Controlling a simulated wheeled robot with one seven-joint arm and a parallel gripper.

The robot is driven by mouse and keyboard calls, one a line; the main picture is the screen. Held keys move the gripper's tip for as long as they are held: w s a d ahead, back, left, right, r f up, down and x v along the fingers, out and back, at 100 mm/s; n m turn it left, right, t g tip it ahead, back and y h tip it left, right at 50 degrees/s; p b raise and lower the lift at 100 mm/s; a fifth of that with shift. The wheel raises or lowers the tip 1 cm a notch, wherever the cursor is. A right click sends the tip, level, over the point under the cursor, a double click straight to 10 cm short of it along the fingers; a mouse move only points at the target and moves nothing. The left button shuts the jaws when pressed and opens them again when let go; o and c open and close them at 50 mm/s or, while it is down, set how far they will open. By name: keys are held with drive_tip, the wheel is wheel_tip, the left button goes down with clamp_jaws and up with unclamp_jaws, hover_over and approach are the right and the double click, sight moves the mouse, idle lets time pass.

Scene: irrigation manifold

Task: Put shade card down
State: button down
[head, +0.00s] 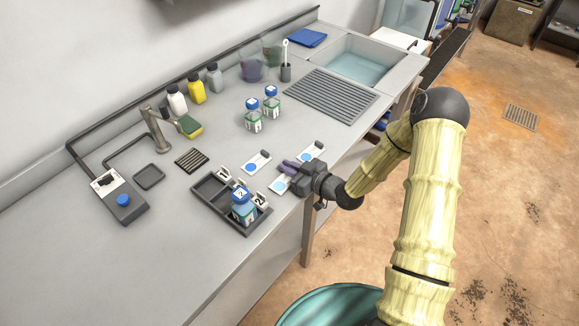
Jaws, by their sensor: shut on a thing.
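My gripper (287,168), with purple fingers, is low over the counter and shut, apparently on this third card. I cannot tell whether this card touches the counter.
A dark tray (208,190) with a blue-capped jar (242,206) and numbered white tags stands to the left. Two more jars (262,110) stand behind the cards. The front-left counter is clear.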

drive_tip(key=shift+s+f, duration=0.1)
drive_tip(key=shift+f, duration=0.15)
drive_tip(key=c, duration=1.5)
unclamp_jaws()
drive_tip(key=shift+r, duration=0.1)
drive_tip(key=b+v, duration=0.1)
drive_tip(key=v, duration=0.7)
drive_tip(key=b+v, duration=0.1)
drive_tip(key=v, duration=0.8)
drive_tip(key=shift+d+b, duration=0.3)
drive_tip(key=shift+d, duration=0.1)
